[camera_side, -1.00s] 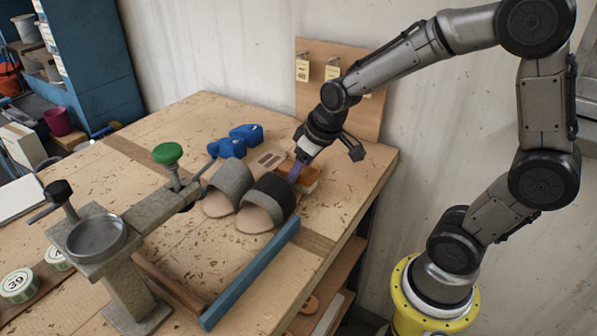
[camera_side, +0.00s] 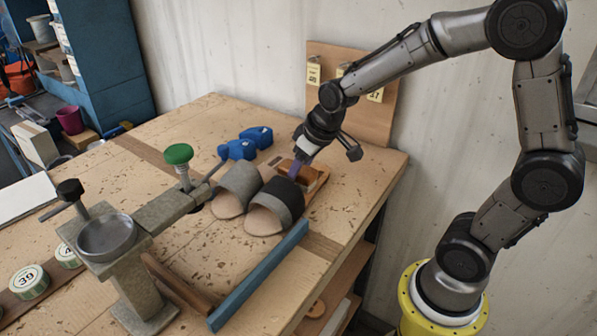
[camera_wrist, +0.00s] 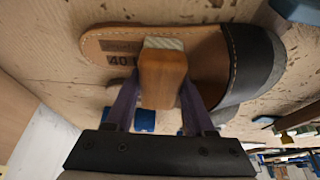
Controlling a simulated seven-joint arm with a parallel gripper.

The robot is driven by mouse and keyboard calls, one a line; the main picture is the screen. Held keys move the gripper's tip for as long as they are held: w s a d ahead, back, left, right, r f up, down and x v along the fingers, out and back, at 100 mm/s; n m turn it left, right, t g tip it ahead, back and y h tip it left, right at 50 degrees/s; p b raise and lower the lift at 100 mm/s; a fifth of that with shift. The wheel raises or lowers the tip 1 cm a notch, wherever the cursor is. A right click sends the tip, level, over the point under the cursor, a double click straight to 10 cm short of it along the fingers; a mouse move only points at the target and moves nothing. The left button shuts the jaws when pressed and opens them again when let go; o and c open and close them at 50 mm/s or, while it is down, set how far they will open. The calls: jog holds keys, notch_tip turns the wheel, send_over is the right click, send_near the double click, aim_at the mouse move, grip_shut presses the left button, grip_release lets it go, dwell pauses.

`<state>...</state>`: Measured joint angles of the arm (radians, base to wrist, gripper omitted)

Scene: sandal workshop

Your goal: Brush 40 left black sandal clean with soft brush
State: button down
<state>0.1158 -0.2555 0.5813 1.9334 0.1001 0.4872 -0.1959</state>
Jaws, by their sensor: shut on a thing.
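The left black sandal (camera_side: 283,196) lies on the workbench with its black strap towards the front. In the wrist view its strap (camera_wrist: 259,64) is at the right, and the tan heel at the left carries a "40" mark (camera_wrist: 118,60). My gripper (camera_side: 295,170) is over the rear of this sandal, behind the strap. In the wrist view its purple fingers are shut on a brown wooden brush (camera_wrist: 163,78) with a pale end. The brush overlaps the footbed; I cannot tell whether it touches it.
A grey-strapped sandal (camera_side: 239,183) lies close on the left. A blue bar (camera_side: 258,276) runs in front, and a metal stand (camera_side: 133,250) is at front left. Blue objects (camera_side: 247,144) lie behind. A board with tags (camera_side: 343,100) stands by the wall.

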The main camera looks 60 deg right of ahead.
jog(key=shift+s, duration=1.3)
jog(key=shift+w, duration=0.15)
jog(key=shift+w+f, duration=0.1)
jog(key=shift+w, duration=1.05)
jog(key=shift+r, duration=4.1)
